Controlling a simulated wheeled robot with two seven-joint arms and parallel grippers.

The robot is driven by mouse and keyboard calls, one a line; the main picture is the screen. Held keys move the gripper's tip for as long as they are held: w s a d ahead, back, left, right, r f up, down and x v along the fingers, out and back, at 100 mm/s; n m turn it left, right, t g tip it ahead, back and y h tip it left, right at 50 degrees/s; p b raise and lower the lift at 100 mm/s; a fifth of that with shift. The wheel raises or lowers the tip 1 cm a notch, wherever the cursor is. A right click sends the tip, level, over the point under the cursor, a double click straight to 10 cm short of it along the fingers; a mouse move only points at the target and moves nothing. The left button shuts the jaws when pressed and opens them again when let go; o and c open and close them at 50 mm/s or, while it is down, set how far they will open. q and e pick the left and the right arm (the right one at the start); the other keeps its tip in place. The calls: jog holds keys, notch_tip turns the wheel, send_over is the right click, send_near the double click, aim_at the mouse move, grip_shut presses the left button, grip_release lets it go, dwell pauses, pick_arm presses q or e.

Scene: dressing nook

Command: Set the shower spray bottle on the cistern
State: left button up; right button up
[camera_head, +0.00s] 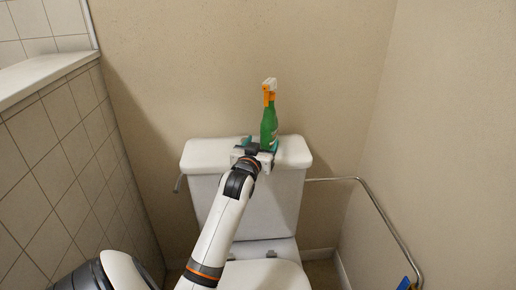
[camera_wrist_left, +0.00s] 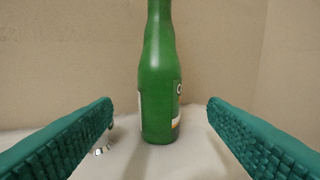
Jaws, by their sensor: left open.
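The green shower spray bottle (camera_head: 269,127) with an orange and white spray head stands upright on the lid of the white cistern (camera_head: 208,152). In the left wrist view the bottle (camera_wrist_left: 160,85) stands on the pale lid, with its top cut off by the frame. My left gripper (camera_head: 258,144) is at the front of the cistern lid, just before the bottle. Its two teal fingers (camera_wrist_left: 160,120) are spread wide, one on each side of the bottle, with a gap to it on both sides. My right gripper is not in view.
The toilet seat lid (camera_head: 268,274) is below the cistern. A metal grab rail (camera_head: 375,205) runs along the right. A tiled half wall with a white ledge (camera_head: 40,76) stands at the left. A blue and orange object (camera_head: 406,284) shows at the lower right.

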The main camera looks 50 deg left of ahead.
pick_arm(q)
jog(key=shift+v, duration=1.7)
jog(key=shift+r, duration=0.1)
